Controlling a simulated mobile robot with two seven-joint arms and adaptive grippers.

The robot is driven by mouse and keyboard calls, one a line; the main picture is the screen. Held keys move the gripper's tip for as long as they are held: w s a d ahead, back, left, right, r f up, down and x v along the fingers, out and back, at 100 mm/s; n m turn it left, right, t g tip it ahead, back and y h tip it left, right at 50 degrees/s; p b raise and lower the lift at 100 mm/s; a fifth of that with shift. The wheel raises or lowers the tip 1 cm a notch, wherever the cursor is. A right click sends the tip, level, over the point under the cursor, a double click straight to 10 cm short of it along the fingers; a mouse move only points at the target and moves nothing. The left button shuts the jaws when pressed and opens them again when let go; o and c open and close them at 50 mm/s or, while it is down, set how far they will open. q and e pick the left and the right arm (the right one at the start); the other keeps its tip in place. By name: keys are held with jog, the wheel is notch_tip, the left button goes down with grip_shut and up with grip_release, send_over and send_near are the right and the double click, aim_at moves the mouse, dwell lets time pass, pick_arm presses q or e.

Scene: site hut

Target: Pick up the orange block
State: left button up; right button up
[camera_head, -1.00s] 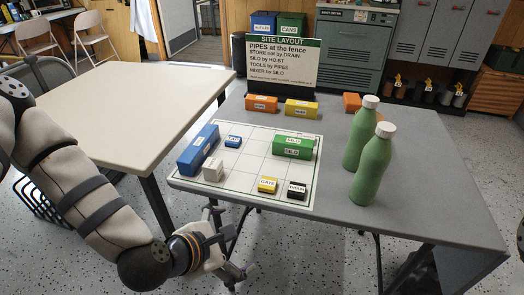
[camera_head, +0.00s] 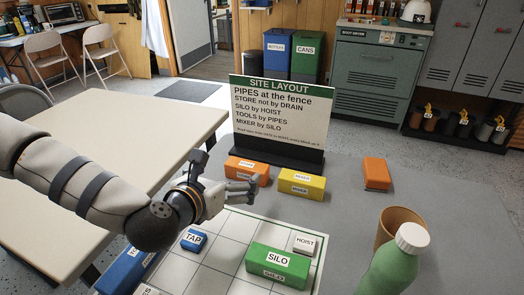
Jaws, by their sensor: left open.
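An orange block (camera_head: 246,169) with a white label lies at the foot of the sign, left of a yellow block. A second orange block (camera_head: 376,173), with no label I can read, lies alone farther right on the grey table. My left gripper (camera_head: 246,189) comes in from the left, open, with its fingers at the near side of the labelled orange block and partly overlapping its front. I cannot tell whether they touch it. Nothing shows between the fingers. My right gripper is out of view.
The SITE LAYOUT sign (camera_head: 280,118) stands close behind. A yellow block (camera_head: 301,185) is right beside. The white grid board (camera_head: 228,226) carries a green SILO block (camera_head: 277,265), a blue TAP block (camera_head: 194,239) and a HOIST block (camera_head: 304,243). A green bottle (camera_head: 392,268) and brown cup (camera_head: 392,226) stand right.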

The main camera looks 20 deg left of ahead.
aim_at(245, 167)
pick_arm(q)
jog(key=shift+w+f, duration=0.2)
jog(key=shift+w, duration=0.2)
jog(key=x, duration=0.6)
jog(key=b+x, duration=0.1)
jog(key=x, duration=0.2)
jog(key=shift+d+f, duration=0.15)
jog(key=shift+f, duration=0.25)
jog(key=shift+w, duration=0.35)
jog(key=c, duration=1)
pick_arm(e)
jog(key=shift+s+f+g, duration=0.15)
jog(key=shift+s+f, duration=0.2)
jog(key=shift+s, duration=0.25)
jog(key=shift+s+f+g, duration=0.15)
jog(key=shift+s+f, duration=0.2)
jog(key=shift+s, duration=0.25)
